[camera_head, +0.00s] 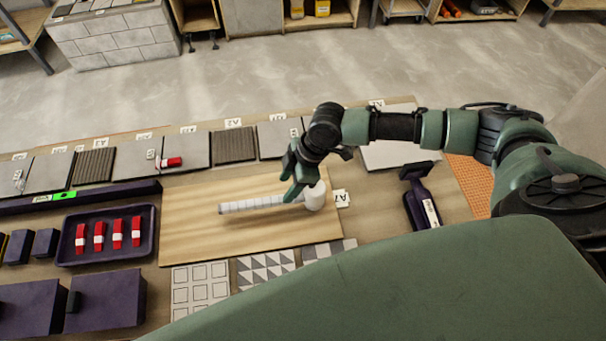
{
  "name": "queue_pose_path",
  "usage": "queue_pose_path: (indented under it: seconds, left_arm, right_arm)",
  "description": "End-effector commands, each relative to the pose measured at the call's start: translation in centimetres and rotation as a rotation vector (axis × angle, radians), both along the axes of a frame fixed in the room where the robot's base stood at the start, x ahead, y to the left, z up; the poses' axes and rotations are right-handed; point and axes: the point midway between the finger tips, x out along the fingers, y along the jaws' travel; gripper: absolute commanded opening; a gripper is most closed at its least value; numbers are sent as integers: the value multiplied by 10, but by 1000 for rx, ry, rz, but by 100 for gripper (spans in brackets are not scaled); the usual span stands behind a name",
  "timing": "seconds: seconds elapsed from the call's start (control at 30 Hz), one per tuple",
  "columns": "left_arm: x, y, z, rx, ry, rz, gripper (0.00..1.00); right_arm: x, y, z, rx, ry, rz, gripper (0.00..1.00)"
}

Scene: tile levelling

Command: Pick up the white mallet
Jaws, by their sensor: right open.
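The white mallet (315,196) lies on a light wooden board (200,245) in the middle of the table. Its light, banded handle (250,203) points left, and its head is at the right end. My right gripper (291,181) is open, with its fingers pointing down over the mallet near where the handle meets the head. The fingers cover part of the mallet there, and I cannot tell whether they touch it. My left gripper is not in view.
A dark tray (62,258) with several red-and-white pieces stands left of the board. Grey tiles (186,151) line the far edge. A dark tool (422,203) lies to the right. Patterned tiles (200,287) lie in front. Dark boxes (108,300) stand at the front left.

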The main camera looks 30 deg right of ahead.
Motion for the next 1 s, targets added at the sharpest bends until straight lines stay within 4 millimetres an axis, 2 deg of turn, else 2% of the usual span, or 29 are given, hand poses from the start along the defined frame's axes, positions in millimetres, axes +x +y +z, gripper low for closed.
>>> queue_pose_path:
  seconds: [0.03,0.17,0.37,0.5,0.77,0.8,0.97,1.0]
  left_arm:
    - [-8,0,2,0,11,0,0]
    - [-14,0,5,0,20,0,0]
    - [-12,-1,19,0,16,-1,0]
    - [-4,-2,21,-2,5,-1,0]
    - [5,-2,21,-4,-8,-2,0]
    - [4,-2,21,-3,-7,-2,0]
    - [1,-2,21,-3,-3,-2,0]
    - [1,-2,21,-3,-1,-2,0]
  right_arm:
    - [-1,3,-5,0,4,1,47]
    - [1,7,-18,0,4,-1,47]
    - [1,13,-45,-1,3,-1,47]
    - [3,20,-63,0,2,0,47]
    - [4,20,-68,-1,1,-1,47]
    - [4,20,-68,-1,1,-1,44]
    - [4,20,-67,-1,1,-1,0]
    - [4,20,-67,-1,1,-1,0]
